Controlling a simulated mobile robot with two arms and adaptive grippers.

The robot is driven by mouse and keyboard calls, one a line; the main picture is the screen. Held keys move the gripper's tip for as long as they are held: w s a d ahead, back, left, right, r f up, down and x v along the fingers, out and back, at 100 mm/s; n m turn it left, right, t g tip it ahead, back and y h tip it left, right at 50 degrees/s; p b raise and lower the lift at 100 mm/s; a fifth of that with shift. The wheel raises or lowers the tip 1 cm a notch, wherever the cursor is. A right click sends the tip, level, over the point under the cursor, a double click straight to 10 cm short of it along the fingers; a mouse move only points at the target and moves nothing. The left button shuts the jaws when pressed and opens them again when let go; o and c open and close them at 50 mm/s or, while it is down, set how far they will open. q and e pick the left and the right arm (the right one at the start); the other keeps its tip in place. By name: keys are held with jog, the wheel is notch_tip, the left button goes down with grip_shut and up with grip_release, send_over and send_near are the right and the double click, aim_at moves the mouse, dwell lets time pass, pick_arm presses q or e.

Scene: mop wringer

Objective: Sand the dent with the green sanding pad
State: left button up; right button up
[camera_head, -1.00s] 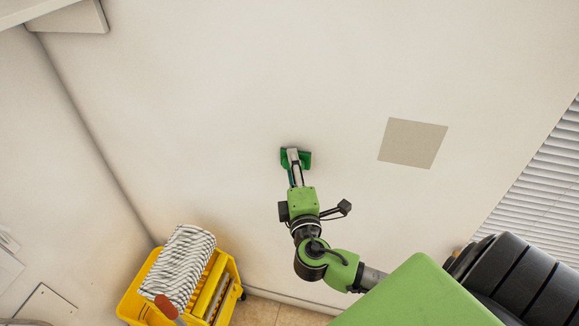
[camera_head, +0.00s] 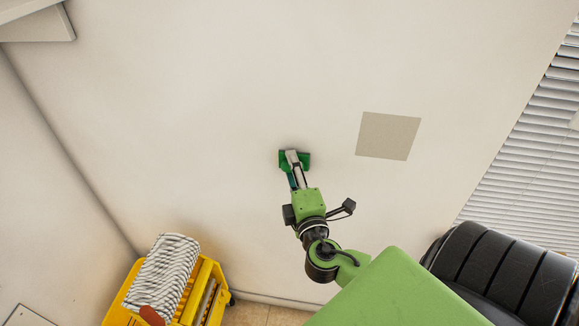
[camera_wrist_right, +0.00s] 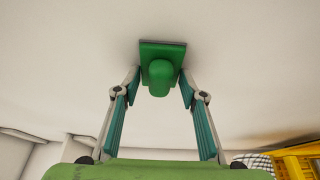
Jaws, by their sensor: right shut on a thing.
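The green sanding pad (camera_head: 304,160) is at the white wall in the head view, left of a beige square patch. My right gripper (camera_head: 293,159) is shut on the pad's handle. In the right wrist view the pad (camera_wrist_right: 163,50) has a flat plate that appears to lie against the wall, with a rounded knob (camera_wrist_right: 160,85) between the fingers of my right gripper (camera_wrist_right: 161,84). No dent can be made out; the pad and gripper may cover it. My left gripper is not in view.
The beige square patch (camera_head: 388,136) is on the wall to the right. A yellow mop bucket (camera_head: 207,283) with a striped mop head (camera_head: 163,274) stands at lower left. Blinds (camera_head: 535,170) are at the right edge. The wall around the pad is clear.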

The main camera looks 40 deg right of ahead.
aim_at(266, 156)
jog(key=shift+w+a, duration=1)
jog(key=shift+w, duration=0.2)
jog(key=shift+w+a, duration=1)
jog(key=shift+w, duration=0.2)
jog(key=shift+s+d+b, duration=0.25)
jog(key=shift+s+d, duration=0.8)
jog(key=shift+s, duration=0.2)
jog(key=shift+s+d+b, duration=0.2)
jog(key=shift+s+d, duration=0.8)
jog(key=shift+s, duration=0.2)
jog(key=shift+w+a, duration=1.05)
jog(key=shift+w, duration=0.15)
jog(key=shift+w+a, duration=1)
jog(key=shift+w, duration=0.2)
jog(key=shift+s+a+f, duration=0.15)
jog(key=shift+s+a, duration=0.25)
jog(key=shift+s, duration=0.05)
jog(key=shift+s+a+b, duration=0.25)
jog(key=shift+s+a, duration=0.55)
jog(key=shift+a, duration=0.15)
jog(key=shift+s+a+b, duration=0.2)
jog(key=shift+s+a, duration=0.55)
jog(key=shift+a, duration=0.2)
